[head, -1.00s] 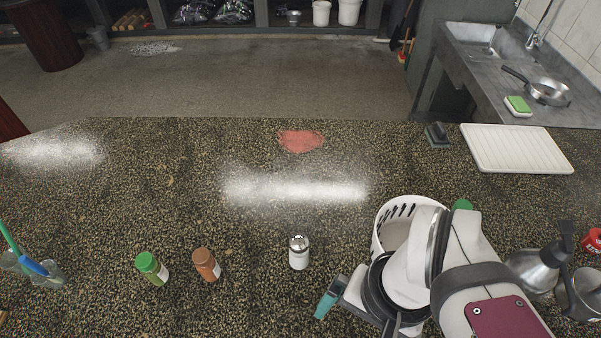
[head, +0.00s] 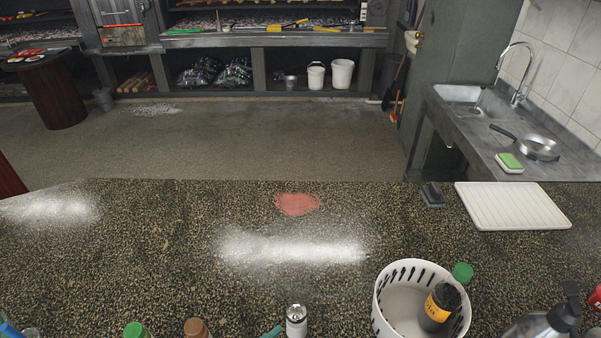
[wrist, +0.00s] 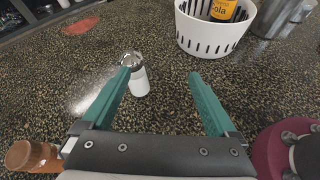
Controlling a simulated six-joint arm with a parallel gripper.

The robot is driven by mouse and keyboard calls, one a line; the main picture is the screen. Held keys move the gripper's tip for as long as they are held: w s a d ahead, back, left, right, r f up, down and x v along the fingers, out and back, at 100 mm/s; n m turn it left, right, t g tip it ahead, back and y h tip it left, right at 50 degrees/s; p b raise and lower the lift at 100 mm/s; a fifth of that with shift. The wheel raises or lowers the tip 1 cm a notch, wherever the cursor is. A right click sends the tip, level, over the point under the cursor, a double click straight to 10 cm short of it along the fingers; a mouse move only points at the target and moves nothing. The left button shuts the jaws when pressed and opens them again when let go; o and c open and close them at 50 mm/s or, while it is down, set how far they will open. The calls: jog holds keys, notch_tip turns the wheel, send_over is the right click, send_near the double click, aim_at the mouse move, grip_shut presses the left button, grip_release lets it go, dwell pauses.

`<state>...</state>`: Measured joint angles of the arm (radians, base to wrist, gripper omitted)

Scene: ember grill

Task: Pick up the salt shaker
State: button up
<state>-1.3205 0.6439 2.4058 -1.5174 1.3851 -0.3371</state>
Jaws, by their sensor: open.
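The salt shaker (head: 296,324) is white with a shiny metal top and stands upright on the speckled counter, at the bottom edge of the head view. It also shows in the wrist view (wrist: 139,84), just inside and beyond the left fingertip; I cannot tell if they touch. My gripper (wrist: 160,76) is open and empty, its two teal fingers spread wide. In the head view only a teal fingertip (head: 272,332) shows, left of the shaker.
A white slotted basket (head: 387,310) holding a dark bottle (head: 438,306) stands right of the shaker. A brown-capped bottle (head: 196,328) and a green-capped bottle (head: 136,330) stand left. A white ribbed board (head: 512,205) lies at the back right.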

aim_at(290, 325)
jog(key=a+f+n+t+y, duration=0.2)
jog(key=a+f+n, duration=0.1)
jog(key=a+n, duration=0.1)
jog(key=shift+y, duration=0.3)
jog(key=x, duration=0.9)
jog(key=shift+d+r, duration=0.2)
jog(key=shift+d, duration=0.05)
jog(key=x, duration=0.5)
jog(key=shift+w+d+r, duration=0.15)
jog(key=shift+w+d, duration=0.15)
jog(key=shift+w, duration=0.1)
grip_shut()
